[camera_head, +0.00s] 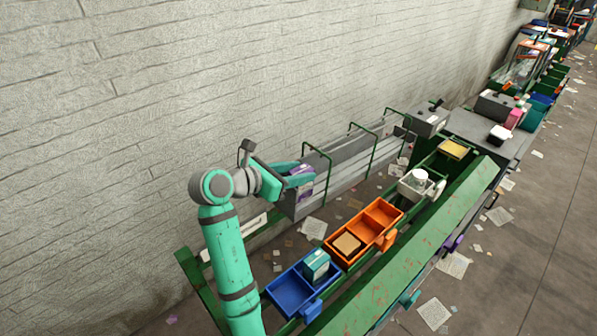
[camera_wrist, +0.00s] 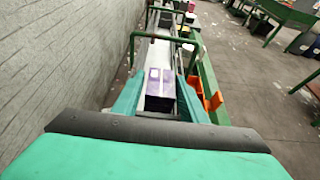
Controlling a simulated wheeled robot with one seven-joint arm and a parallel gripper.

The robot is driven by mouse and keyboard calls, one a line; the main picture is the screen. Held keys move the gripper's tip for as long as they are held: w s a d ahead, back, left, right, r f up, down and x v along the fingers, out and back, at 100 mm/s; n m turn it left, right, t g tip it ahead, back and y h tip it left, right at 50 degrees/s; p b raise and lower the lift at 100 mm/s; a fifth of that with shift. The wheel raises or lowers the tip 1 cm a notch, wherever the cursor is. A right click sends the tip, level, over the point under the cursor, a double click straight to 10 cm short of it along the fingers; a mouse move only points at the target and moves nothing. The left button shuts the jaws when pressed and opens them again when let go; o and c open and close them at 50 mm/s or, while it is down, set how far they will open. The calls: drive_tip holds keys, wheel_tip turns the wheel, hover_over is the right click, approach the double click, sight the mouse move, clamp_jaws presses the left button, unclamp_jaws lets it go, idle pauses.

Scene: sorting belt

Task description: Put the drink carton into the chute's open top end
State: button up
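The drink carton (camera_wrist: 160,88) is purple with white patches. In the wrist view it sits between the two fingertips of my gripper (camera_wrist: 161,95), which appear to press on its sides. In the head view my gripper (camera_head: 298,176) is at the near end of the grey chute (camera_head: 345,160), and one teal finger crosses in front of the carton (camera_head: 305,193). The carton is at the chute's open end; whether its bottom is inside the walls or touches them, I cannot tell. The chute also shows ahead in the wrist view (camera_wrist: 158,52).
Green hoops (camera_head: 375,150) span the chute, and a brick wall (camera_head: 130,120) runs along its left. Right of it, the belt frame carries a blue tray (camera_head: 284,296) with a teal carton (camera_head: 316,265) and an orange tray (camera_head: 361,224). Papers litter the floor.

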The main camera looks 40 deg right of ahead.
drive_tip(key=shift+r, duration=0.25)
drive_tip(key=w+v, duration=0.1)
drive_tip(key=v, duration=1)
drive_tip(key=shift+s+a+r, duration=0.2)
drive_tip(key=shift+s+a, duration=0.2)
drive_tip(key=shift+s, duration=0.1)
